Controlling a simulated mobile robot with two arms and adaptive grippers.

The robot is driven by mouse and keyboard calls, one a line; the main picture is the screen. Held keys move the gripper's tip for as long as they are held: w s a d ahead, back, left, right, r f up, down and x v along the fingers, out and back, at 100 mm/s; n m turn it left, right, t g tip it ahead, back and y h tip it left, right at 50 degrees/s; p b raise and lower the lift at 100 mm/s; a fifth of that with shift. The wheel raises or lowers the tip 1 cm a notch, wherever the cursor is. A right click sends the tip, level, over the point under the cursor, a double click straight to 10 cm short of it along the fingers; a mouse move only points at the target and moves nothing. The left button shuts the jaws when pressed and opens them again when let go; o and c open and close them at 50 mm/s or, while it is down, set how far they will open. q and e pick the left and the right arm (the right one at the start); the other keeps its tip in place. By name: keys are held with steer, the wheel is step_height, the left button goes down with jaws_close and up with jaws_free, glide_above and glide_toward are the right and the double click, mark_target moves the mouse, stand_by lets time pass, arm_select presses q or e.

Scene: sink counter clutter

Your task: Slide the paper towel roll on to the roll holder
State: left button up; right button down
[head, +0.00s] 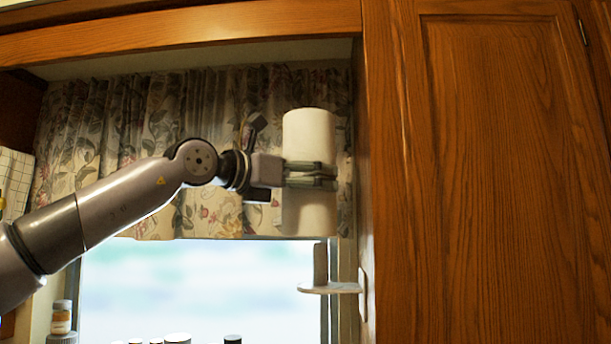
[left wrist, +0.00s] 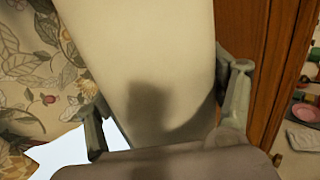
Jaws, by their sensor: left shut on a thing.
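The white paper towel roll (head: 309,132) stands upright in the head view, in front of the floral curtain. My left gripper (head: 325,176) is shut around the roll's middle, its fingers reaching across it. In the left wrist view the roll (left wrist: 145,50) fills the middle, between the two fingers (left wrist: 165,105). The roll holder (head: 330,288) shows below the roll, a flat plate with a short upright post, fixed beside the cabinet. The roll's lower end appears above the post, with a gap in the picture. My right gripper is not in view.
A wooden cabinet (head: 490,180) stands close on the right of the roll and holder. The floral curtain (head: 120,150) and the bright window (head: 190,290) are behind.

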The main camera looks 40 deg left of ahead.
arm_select(q)
steer(key=shift+w+a+p, duration=1.9)
steer(key=shift+w+p, duration=1.1)
steer(key=shift+w, duration=0.5)
steer(key=shift+f+b, duration=4.1)
steer(key=shift+f, duration=0.45)
steer(key=o, duration=1.3)
steer(key=shift+f, duration=0.1)
steer(key=shift+s, duration=0.1)
steer(key=s, duration=1.2)
steer(key=shift+a, duration=0.45)
